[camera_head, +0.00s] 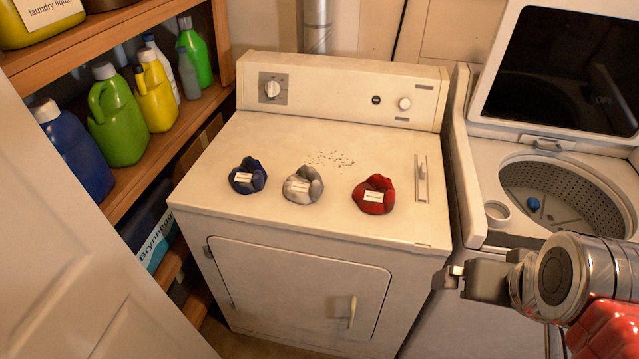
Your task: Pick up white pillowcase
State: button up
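A crumpled white cloth (299,190), which fits the white pillowcase, lies on the dryer top (262,140) near its front edge. It carries a small pale label. It sits between a crumpled blue cloth (243,184) on its left and a crumpled red cloth (377,184) on its right, with gaps between them. My gripper (446,278) is at the right, in front of the dryer's right front corner and well apart from the cloths. Its fingers are small and seen side-on, so I cannot tell whether they are open. No cloth shows in it.
An open top-load washer (474,165) stands right of the dryer, its lid (560,70) raised. A shelf with several bottles (118,115) is at the left, behind a white door (60,250). The dryer's control panel (335,92) rises at the back. The dryer's front left top is bare.

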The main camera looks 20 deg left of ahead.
aim_at(305, 186)
jog(key=z, duration=0.05)
jog(key=k, duration=0.6)
jog(key=u, duration=0.95)
jog(key=i, duration=1)
jog(key=z, duration=0.1)
jog(key=k, duration=0.5)
jog(key=u, duration=0.4)
